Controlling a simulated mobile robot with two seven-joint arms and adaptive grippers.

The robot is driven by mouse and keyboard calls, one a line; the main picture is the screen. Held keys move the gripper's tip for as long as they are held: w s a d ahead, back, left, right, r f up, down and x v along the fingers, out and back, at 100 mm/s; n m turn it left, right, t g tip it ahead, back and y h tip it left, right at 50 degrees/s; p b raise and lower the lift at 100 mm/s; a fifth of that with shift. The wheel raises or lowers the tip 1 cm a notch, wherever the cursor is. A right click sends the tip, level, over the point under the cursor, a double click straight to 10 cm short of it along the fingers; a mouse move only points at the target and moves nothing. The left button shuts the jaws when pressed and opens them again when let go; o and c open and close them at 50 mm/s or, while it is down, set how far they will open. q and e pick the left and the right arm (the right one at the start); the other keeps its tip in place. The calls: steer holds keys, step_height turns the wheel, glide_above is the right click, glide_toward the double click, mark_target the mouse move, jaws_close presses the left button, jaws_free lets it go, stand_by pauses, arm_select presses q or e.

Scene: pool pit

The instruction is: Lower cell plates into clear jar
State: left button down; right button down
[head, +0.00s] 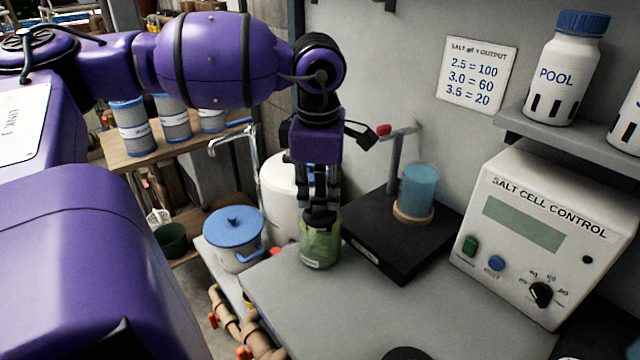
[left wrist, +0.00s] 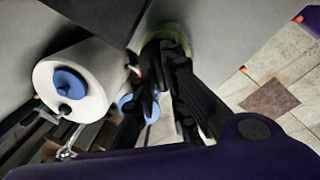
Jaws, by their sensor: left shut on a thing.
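My left gripper (head: 321,205) points straight down over a greenish see-through jar (head: 320,247) with a pale label, at the left edge of the grey counter. It is shut on a dark piece (head: 320,219) at the jar's mouth, which looks like the top of the cell plates. The plates themselves cannot be made out, and how deep they sit is unclear. In the left wrist view the fingers (left wrist: 165,75) reach to the jar's green rim (left wrist: 178,32). A second clear jar with blue liquid (head: 418,187) stands upright on a tan ring. My right gripper is not in view.
The control box (head: 545,240) is at right. A blue-lidded white pot (head: 234,243) and a white tank (head: 284,185) are left. The front counter is mostly clear.

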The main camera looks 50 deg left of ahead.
arm_select(q)
steer(key=shift+f, duration=0.3)
stand_by(0.5)
steer(key=c, duration=1.7)
jaws_free()
steer(key=r, duration=0.8)
steer(key=s+d+r, duration=0.1)
steer(key=r, duration=0.3)
steer(key=shift+f, duration=0.1)
